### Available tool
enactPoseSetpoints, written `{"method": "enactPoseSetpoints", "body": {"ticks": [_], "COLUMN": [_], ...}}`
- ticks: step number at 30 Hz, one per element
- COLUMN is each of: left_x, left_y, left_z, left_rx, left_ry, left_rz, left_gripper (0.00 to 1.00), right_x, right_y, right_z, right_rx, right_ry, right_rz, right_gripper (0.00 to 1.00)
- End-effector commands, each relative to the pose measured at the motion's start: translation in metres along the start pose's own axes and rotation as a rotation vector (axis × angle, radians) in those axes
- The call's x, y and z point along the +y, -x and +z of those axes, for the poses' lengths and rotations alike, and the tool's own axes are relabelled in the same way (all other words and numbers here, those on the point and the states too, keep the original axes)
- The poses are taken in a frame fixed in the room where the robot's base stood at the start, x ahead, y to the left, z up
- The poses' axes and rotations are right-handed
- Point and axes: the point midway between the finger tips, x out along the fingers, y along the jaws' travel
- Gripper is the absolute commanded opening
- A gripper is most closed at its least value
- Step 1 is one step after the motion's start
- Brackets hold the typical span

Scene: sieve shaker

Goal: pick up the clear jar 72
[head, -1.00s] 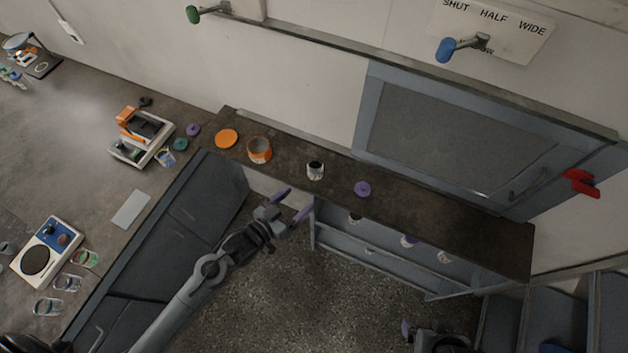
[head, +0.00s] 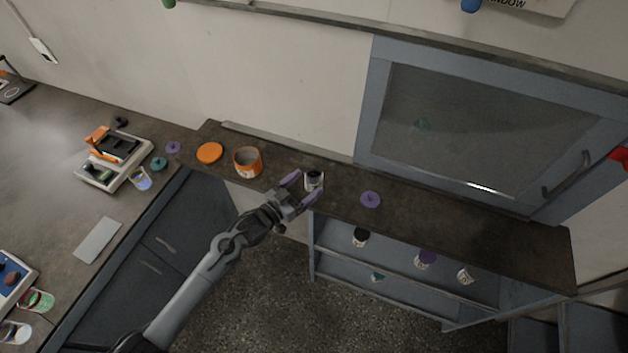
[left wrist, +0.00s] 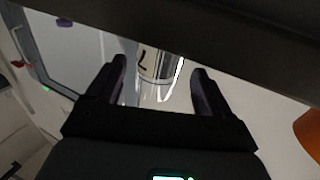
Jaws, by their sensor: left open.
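A small clear jar (head: 314,180) with a white label and a dark inside stands upright on the dark counter. My left gripper (head: 304,190) is open, its purple fingertips on either side of the jar's near side. In the left wrist view the jar (left wrist: 155,65) shows between the two dark fingers (left wrist: 160,85), with gaps on both sides. Its label number is not legible. My right gripper does not show now.
On the dark counter (head: 480,235), an orange tub (head: 248,162) and an orange lid (head: 209,153) stand left of the jar, and a purple lid (head: 370,200) lies to its right. Shelves (head: 400,262) below hold several small jars. A grey-framed glass cabinet door (head: 470,130) is behind.

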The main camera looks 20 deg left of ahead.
Motion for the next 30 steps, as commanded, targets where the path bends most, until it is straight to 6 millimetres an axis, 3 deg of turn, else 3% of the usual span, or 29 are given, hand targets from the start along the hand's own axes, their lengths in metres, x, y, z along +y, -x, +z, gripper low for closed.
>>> {"method": "enactPoseSetpoints", "body": {"ticks": [8,19,30], "left_x": [0.001,0.002,0.002], "left_y": [-0.017,-0.060,-0.065], "left_z": [0.001,0.004,0.004], "left_rx": [0.000,0.001,0.000], "left_ry": [0.001,0.000,0.000], "left_rz": [0.000,0.000,0.001], "left_gripper": [0.81,0.81,0.78], "right_x": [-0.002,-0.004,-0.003], "right_y": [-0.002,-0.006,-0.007], "right_z": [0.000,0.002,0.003], "right_rx": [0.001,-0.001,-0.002], "right_ry": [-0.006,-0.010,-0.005], "right_rz": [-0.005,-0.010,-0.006], "right_gripper": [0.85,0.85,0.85]}}
